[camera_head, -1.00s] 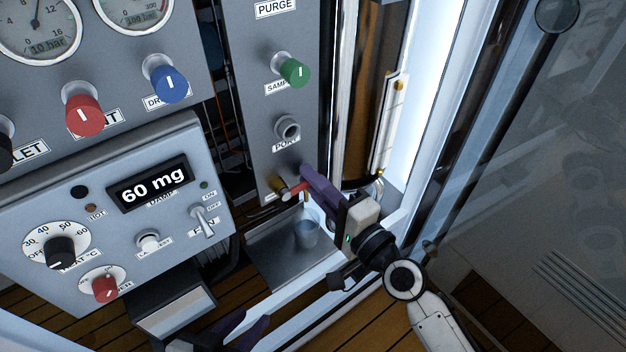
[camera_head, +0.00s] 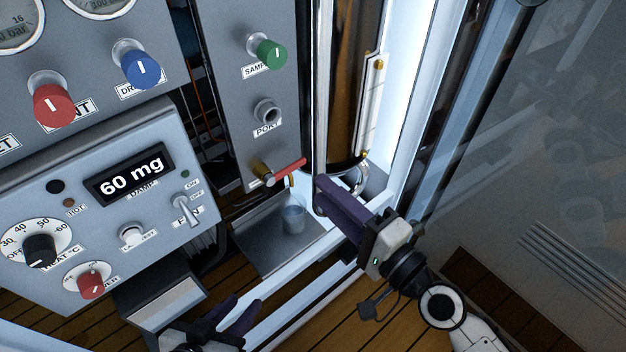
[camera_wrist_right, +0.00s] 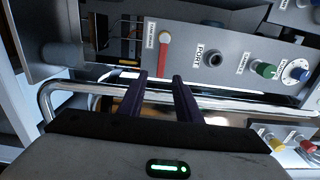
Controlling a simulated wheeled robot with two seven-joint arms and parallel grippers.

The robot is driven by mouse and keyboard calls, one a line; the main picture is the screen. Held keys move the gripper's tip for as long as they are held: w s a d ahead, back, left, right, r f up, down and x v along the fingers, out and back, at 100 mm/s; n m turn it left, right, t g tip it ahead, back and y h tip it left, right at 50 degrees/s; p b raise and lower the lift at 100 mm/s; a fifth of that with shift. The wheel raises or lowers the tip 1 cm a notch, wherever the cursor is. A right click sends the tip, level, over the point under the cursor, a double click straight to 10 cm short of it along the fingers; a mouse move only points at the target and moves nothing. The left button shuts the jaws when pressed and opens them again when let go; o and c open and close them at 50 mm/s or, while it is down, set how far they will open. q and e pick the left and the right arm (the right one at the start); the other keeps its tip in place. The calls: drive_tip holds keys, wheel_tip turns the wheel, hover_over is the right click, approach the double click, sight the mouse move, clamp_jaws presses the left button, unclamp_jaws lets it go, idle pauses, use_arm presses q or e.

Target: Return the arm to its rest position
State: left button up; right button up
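My right gripper (camera_head: 322,190) is in front of the panel, at the lower right of the red-handled valve. Its purple fingers stand apart with nothing between them; in the right wrist view (camera_wrist_right: 160,77) the gap is clear. The valve's red lever (camera_head: 290,165) points right and slightly up in the head view, clear of the fingers. It also shows in the right wrist view (camera_wrist_right: 163,52). My left gripper (camera_head: 238,302) is low in the head view, its purple fingers apart and empty.
A small clear cup (camera_head: 293,219) stands on a metal tray (camera_head: 262,255) below the valve. A bright metal rail and frame (camera_head: 300,295) run beside my right gripper. The control box (camera_head: 150,235) reads 60 mg. A glass pane (camera_head: 540,140) is at right.

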use_arm(q)
drive_tip(key=shift+s+f, duration=0.15)
drive_tip(key=shift+s, duration=0.1)
use_arm(e)
drive_tip(key=shift+s+d, duration=0.35)
drive_tip(key=shift+s, duration=0.1)
